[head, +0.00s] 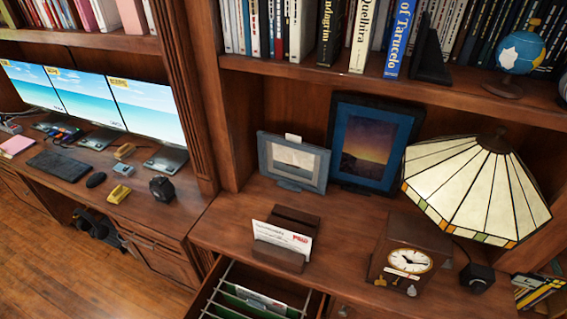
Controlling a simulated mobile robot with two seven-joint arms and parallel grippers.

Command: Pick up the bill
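A white paper with red print, which looks like the bill (283,241), stands tilted in a dark wooden letter holder (278,258) on the desk in the head view. Its lower edge is hidden by the front of the holder. The print is too small to read. Neither of my grippers shows in the head view.
Below the holder, an open drawer (212,296) with hanging files juts out. A wooden clock (385,278) and a stained-glass lamp (478,190) stand to the right. Picture frames (293,163) stand behind. Monitors (145,103) and a keyboard (59,166) are at left.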

